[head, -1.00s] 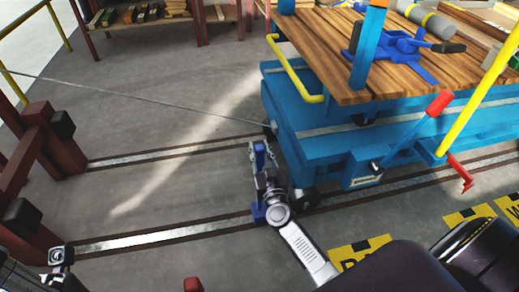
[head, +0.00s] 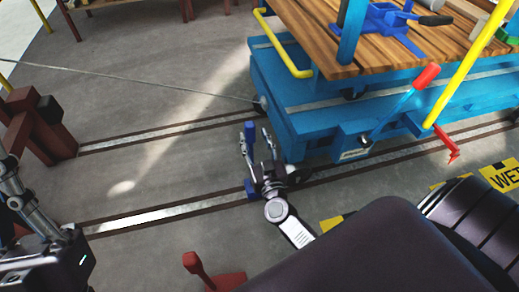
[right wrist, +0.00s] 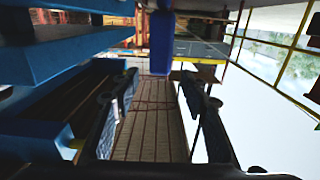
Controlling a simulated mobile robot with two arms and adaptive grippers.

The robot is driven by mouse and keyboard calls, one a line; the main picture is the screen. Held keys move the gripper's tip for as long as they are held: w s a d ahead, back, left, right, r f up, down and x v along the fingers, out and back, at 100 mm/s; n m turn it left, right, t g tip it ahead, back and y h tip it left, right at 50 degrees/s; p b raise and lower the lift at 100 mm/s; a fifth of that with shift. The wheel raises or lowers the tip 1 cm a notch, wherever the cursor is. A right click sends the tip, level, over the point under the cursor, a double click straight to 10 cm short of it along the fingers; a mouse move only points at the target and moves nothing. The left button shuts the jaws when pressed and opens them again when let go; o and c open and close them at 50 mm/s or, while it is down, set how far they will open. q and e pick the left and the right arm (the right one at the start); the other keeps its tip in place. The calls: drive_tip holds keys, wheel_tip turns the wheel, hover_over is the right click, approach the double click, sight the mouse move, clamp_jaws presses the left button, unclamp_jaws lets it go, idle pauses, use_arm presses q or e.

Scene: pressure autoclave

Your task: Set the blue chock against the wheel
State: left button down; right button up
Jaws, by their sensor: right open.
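The blue chock (head: 250,132) shows in the head view as blue parts at my right gripper, one at the fingertips and one lower down by the rail. My right gripper (head: 255,143) is open, its fingers spread to either side of the upper blue part. In the right wrist view a blue upright piece (right wrist: 162,45) stands between and beyond the open fingers (right wrist: 160,88). A dark cart wheel (head: 298,175) is partly hidden behind the right gripper; I cannot tell whether the chock touches it. My left arm's end (head: 48,265) is at lower left; its fingers are unclear.
The blue cart (head: 300,120) with a wooden deck (head: 400,45) stands on the rails (head: 150,218). A cable (head: 150,82) runs from it to the left. A red-handled lever (head: 425,78) and a red piece (head: 205,272) are nearby. Floor left of the gripper is clear.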

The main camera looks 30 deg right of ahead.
drive_tip(key=v, duration=0.5)
use_arm(q)
drive_tip(key=w+f+g+y+p, duration=0.1)
drive_tip(key=w+f+g, duration=0.2)
drive_tip(key=w+f, duration=0.1)
drive_tip(key=shift+w+d, duration=0.45)
drive_tip(key=shift+w, duration=0.25)
use_arm(e)
drive_tip(key=s+a+r+n+t+y, duration=0.2)
drive_tip(key=a+r, duration=0.3)
drive_tip(key=r, duration=0.7)
drive_tip(key=s+a+r+n+t+y, duration=0.2)
drive_tip(key=s+a+r+t+y, duration=0.1)
drive_tip(key=r, duration=1)
drive_tip(key=s+a+r+n+t+y, duration=0.2)
drive_tip(key=s+a+r+y, duration=0.2)
drive_tip(key=r, duration=0.9)
drive_tip(key=a+y, duration=0.2)
drive_tip(key=a, duration=0.1)
drive_tip(key=shift+s+t, duration=0.35)
drive_tip(key=shift+t, duration=0.05)
use_arm(q)
drive_tip(key=shift+f, duration=0.1)
use_arm(e)
drive_tip(key=shift+a, duration=0.1)
